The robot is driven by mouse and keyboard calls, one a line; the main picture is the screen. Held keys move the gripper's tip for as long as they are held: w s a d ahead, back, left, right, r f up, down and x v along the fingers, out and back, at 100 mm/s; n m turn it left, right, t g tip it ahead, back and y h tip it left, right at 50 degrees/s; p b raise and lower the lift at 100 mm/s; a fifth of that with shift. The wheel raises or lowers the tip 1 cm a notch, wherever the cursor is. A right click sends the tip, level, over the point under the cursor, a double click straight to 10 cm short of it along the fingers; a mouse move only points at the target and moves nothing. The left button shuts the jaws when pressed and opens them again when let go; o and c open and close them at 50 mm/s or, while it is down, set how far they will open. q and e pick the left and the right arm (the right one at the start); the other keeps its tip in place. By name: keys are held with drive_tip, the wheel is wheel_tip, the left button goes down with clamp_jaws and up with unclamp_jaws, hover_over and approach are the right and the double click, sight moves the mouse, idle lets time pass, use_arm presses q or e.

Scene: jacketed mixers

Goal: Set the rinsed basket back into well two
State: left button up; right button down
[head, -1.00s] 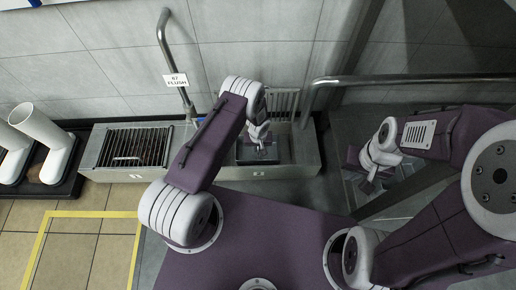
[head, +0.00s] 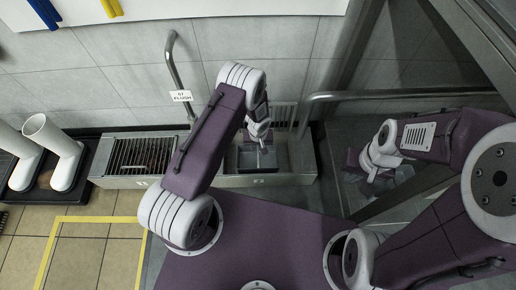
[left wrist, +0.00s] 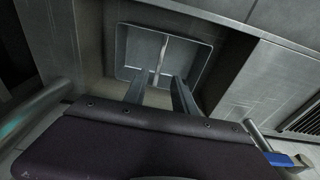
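Well two (head: 284,160), with a small label on its front, is the right-hand square opening in the steel trough (head: 225,180). A grey square piece with a divider (head: 258,159), perhaps the basket, shows in it. The left wrist view shows a square, rounded rim (left wrist: 122,45) with a thin upright bar (left wrist: 160,60) inside. My left gripper (head: 260,141) is above well two; its two fingers (left wrist: 160,88) stand apart on either side of the bar, with gaps visible. My right gripper (head: 368,180) hangs to the right of the trough, its fingers unclear.
Well one (head: 142,155) at the left holds a barred grate. A flush pipe (head: 172,65) with a tag (head: 181,96) rises behind the trough. A steel rail (head: 400,95) runs at the right. White boots (head: 55,150) stand on a black tray at the left.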

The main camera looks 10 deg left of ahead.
use_arm(q)
wheel_tip(320, 180, up, 10)
drive_tip(key=a, duration=0.2)
drive_tip(key=s+a+r+m, duration=0.2)
drive_tip(key=s+r+m, duration=0.1)
drive_tip(key=s+r, duration=1.3)
drive_tip(key=shift+s+a+r+h, duration=0.3)
drive_tip(key=shift+s+a+r, duration=0.1)
